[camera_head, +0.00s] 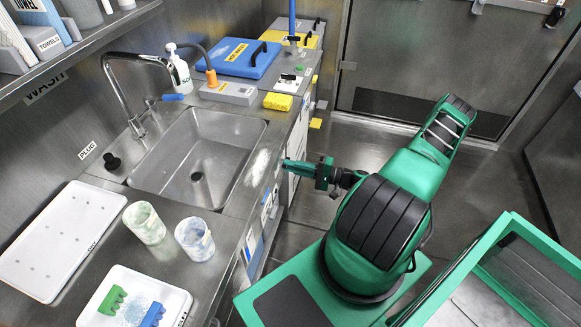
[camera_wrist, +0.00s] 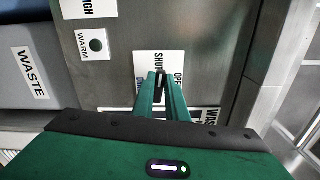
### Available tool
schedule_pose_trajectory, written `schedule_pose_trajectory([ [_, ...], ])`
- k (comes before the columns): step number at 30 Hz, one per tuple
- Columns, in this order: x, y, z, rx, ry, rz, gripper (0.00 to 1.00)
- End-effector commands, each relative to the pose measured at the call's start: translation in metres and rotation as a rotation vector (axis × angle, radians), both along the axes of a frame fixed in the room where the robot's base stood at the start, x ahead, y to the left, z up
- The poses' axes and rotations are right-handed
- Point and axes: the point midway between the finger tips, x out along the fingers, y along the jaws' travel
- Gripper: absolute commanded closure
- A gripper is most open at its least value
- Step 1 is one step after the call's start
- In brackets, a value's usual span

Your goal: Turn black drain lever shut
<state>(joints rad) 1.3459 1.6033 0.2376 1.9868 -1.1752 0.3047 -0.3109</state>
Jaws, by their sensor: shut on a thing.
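The black drain lever (camera_wrist: 160,84) is in the wrist view, on a white label plate (camera_wrist: 171,57) on the metal front. The plate shows the word SHUT and part of a word starting with OP; the rest is covered by my fingers. My gripper (camera_wrist: 160,77) has its two green fingers on either side of the lever, shut on it. In the head view my gripper (camera_head: 291,165) reaches the front of the sink counter, and the lever is hidden there. The steel sink (camera_head: 198,160) with its dark drain is empty of objects.
A WARM button (camera_wrist: 96,45) and a WASTE-labelled bin (camera_wrist: 32,73) are beside the plate. On the counter are two stained beakers (camera_head: 144,222), a white perforated board (camera_head: 58,238) and a tray (camera_head: 178,298). The floor (camera_head: 375,150) behind my arm is clear.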

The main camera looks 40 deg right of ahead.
Motion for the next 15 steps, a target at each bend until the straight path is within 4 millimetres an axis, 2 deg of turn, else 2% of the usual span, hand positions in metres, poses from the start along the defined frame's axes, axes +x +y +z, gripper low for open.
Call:
schedule_pose_trajectory([
  [15, -0.0034, 0.0021, -0.0062, -0.129, -0.091, 0.006, 1.00],
])
